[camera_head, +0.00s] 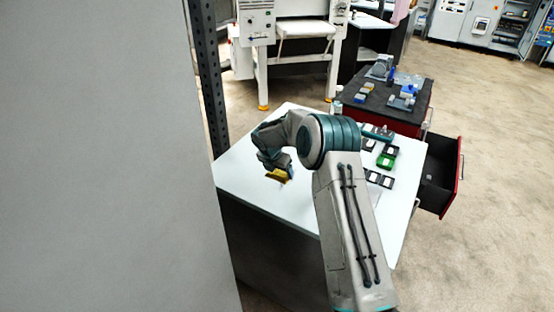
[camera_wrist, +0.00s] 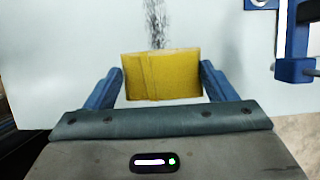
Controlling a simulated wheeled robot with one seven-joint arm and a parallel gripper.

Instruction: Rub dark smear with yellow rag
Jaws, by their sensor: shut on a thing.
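The yellow rag (camera_wrist: 162,75) is a flat folded block between the two blue fingers of my gripper (camera_wrist: 161,86) in the wrist view. My gripper is shut on it. The rag also shows in the head view (camera_head: 277,175), low over the white table or on it; I cannot tell whether it touches. The dark smear (camera_wrist: 157,22) is a narrow speckled grey-black streak on the white surface, just beyond the rag's far edge in the wrist view. The rag may hide its near end. In the head view, a faint grey patch (camera_head: 281,187) shows beside the rag.
The white table (camera_head: 240,185) has small dark trays and a green tray (camera_head: 386,161) on its right side. A blue-and-grey object (camera_wrist: 296,68) stands at the wrist view's right edge. A grey wall panel (camera_head: 100,150) borders the left. An open red drawer (camera_head: 460,175) juts out at the right.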

